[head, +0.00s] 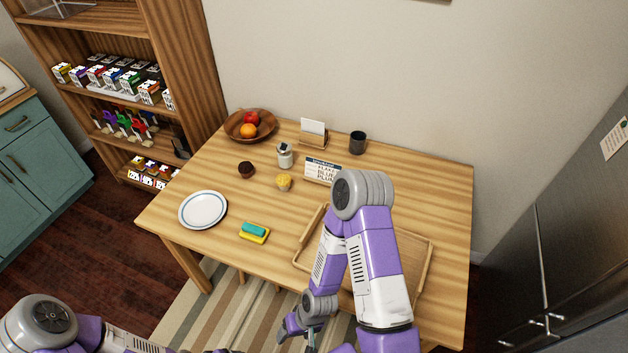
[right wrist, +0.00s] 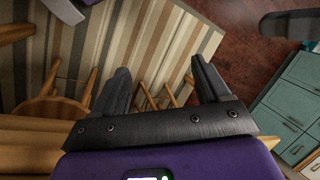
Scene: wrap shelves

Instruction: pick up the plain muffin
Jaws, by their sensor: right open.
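The plain muffin (head: 284,182) is small and yellow. It stands upright on the wooden table (head: 215,165), in front of a white jar and left of a small printed sign. A dark muffin (head: 246,170) stands to its left. My right gripper (head: 300,328) is low at the table's front edge, well away from the muffin. In the right wrist view it is open and empty (right wrist: 160,85), with striped rug and floor beyond its fingers. My left arm shows at the bottom left; I cannot make out its gripper.
A white plate (head: 203,210) and a sponge (head: 255,232) lie at the front left. A wooden tray (head: 423,262) lies at the right, partly behind my right arm. The jar (head: 285,155), sign (head: 321,170), fruit bowl (head: 250,125), card holder (head: 312,133) and dark mug (head: 357,143) stand farther back.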

